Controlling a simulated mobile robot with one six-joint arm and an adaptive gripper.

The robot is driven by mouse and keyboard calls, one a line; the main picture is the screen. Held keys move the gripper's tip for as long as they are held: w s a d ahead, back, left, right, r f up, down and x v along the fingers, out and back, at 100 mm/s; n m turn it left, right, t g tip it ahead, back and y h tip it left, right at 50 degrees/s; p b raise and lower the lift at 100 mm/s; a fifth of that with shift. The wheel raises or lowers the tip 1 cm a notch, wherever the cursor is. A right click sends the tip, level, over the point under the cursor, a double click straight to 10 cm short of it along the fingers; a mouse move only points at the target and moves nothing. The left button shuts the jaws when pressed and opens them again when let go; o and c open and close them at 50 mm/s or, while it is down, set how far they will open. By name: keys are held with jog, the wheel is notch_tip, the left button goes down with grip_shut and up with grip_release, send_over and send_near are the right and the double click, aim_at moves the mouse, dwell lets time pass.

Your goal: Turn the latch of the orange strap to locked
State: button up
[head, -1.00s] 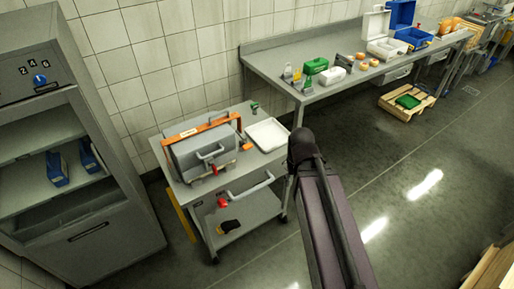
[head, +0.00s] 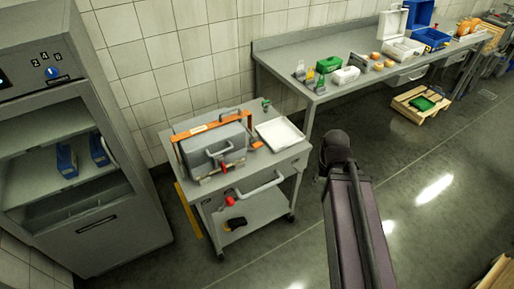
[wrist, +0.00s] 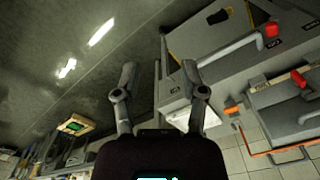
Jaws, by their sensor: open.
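The orange strap (head: 201,129) runs along the top back edge of a grey case (head: 215,147) on a grey cart, and down the case's left side. In the wrist view the orange strap (wrist: 277,151) shows at the lower right. A red-tipped lever (head: 226,168) is on the case front; it also shows in the wrist view (wrist: 298,78). I cannot tell which part is the strap's latch or how it is set. My gripper (wrist: 160,68) is open and empty, apart from the case. In the head view only my arm shows, right of the cart.
The cart (head: 284,162) has a front handle, a red knob (head: 230,201) and a white tray (head: 280,134) right of the case. A small orange piece (head: 257,145) lies between them. A cabinet (head: 120,232) stands left.

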jog(key=w+a+f+m+t+y+b, duration=0.5)
jog(key=w+a+f+t+b, duration=0.2)
jog(key=b, duration=1.1)
jog(key=w+a+f+m+t+y+b, duration=0.5)
jog(key=w+f+b, duration=0.6)
jog(key=b, duration=0.7)
jog(key=w+a+m+t, duration=0.1)
jog(key=w+a+t, duration=0.1)
jog(key=w+a, duration=0.1)
jog(key=shift+w+a+t, duration=0.2)
jog(key=shift+a+t, duration=0.05)
jog(key=shift+t, duration=0.05)
jog(key=shift+w, duration=0.1)
